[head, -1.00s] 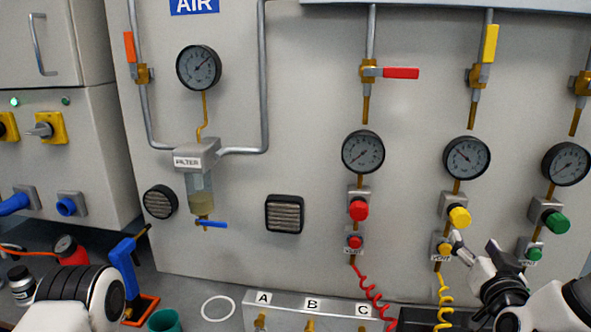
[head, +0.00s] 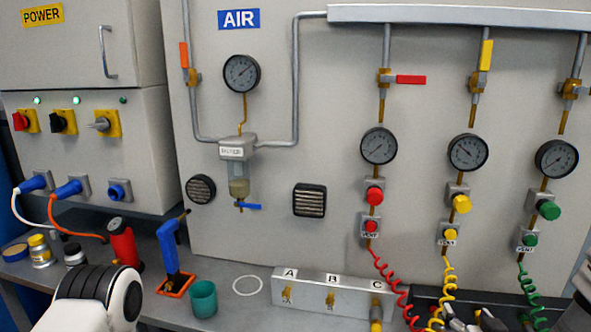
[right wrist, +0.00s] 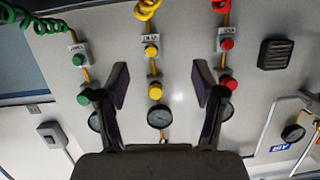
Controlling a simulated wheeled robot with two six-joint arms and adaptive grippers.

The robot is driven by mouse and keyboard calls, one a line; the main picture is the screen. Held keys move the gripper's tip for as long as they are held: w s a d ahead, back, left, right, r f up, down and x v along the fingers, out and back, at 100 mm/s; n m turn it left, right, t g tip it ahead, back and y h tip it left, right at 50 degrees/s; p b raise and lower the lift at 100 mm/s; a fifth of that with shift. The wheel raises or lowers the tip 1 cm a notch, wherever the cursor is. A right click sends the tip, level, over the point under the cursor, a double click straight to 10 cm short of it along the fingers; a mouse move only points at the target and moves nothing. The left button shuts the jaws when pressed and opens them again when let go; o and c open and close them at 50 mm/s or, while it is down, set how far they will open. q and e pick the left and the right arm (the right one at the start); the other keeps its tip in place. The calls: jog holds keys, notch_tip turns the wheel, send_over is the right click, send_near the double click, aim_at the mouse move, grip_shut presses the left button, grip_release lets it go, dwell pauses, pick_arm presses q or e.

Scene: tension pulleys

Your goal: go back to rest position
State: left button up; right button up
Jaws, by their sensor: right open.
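My right gripper (head: 464,316) is low at the bottom edge of the head view, in front of the coiled hoses, below the yellow vent button (head: 449,238). In the right wrist view my right gripper (right wrist: 158,74) is open and empty. The panel appears upside down there, with the yellow regulator knob (right wrist: 155,92) and a gauge (right wrist: 160,116) seen between the fingers, apart from them. Part of my left arm shows at the lower left of the head view; my left gripper is out of view.
A yellow coiled hose (head: 447,285) hangs near my right gripper. The grey panel (head: 330,90) stands behind.

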jog(key=s+a+f+n+g+y, duration=0.1)
jog(key=s+a+f+g, duration=0.15)
jog(key=f, duration=0.45)
jog(key=s+a+f+n+g, duration=0.1)
jog(key=s+f+g, duration=0.1)
jog(key=s+f, duration=0.3)
jog(key=s+a+f+n+g+y, duration=0.1)
jog(key=s+a+f+g, duration=0.15)
jog(key=f, duration=0.55)
jog(key=s+a+f+g, duration=0.1)
jog(key=s+f+g, duration=0.1)
jog(key=s, duration=0.4)
jog(key=s+a+f+g, duration=0.1)
jog(key=s+f+g, duration=0.2)
jog(key=s, duration=0.4)
jog(key=s+a+f+g+y, duration=0.1)
jog(key=s+f+g, duration=0.1)
jog(key=s+f, duration=0.2)
jog(key=shift+s+a+f+g, duration=0.35)
jog(key=shift+s+a+g, duration=0.05)
jog(key=shift+s, duration=0.85)
